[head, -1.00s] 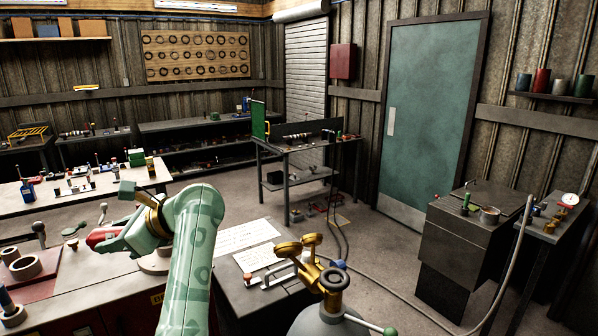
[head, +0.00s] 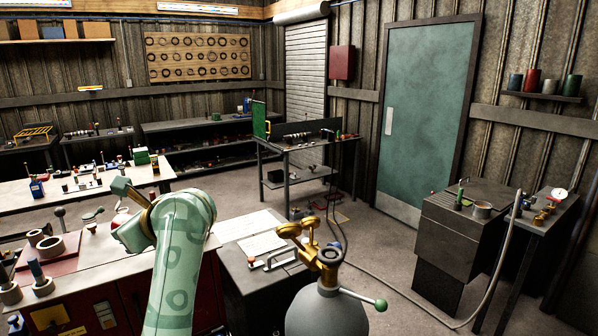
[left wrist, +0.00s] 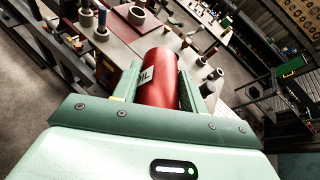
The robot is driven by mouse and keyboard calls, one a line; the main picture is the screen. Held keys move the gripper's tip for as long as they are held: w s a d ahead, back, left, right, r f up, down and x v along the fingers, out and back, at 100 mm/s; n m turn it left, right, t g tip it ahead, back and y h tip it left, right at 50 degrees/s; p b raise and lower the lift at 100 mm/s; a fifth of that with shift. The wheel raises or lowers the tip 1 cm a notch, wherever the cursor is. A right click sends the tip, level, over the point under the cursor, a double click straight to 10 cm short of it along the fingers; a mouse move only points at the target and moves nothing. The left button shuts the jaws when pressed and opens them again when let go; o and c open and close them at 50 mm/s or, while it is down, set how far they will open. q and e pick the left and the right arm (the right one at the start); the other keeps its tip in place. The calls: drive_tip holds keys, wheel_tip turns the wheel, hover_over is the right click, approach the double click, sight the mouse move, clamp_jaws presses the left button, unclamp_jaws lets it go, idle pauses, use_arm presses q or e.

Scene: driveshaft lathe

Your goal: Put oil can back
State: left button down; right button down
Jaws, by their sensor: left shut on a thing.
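The red oil can (left wrist: 160,80), with a pale label reading "IL" in view, is held between the two fingers of my left gripper (left wrist: 158,82) in the left wrist view. In the head view my left arm reaches over the bench at lower left, and its green wrist hides most of the can and the fingers. My right gripper does not show in either view.
A red-fronted bench (head: 80,270) with rings and posts stands at lower left. A grey cabinet (head: 262,285) with paper sheets (head: 262,243) adjoins it. A grey gas cylinder (head: 325,312) with brass gauges stands close in front. Open floor (head: 375,255) lies to the right.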

use_arm(q)
drive_tip(key=s+d+f+m+t+h+b, duration=0.3)
drive_tip(key=d+f+m+h+b, duration=0.2)
drive_tip(key=f+m+b, duration=0.1)
drive_tip(key=s+d+f+m+t+h+b, duration=0.3)
drive_tip(key=d+f+m+h+b, duration=0.2)
drive_tip(key=d+f+h+b, duration=0.1)
drive_tip(key=shift+s+f+m+h, duration=0.3)
drive_tip(key=shift+s+f+m, duration=0.1)
drive_tip(key=shift+f, duration=0.5)
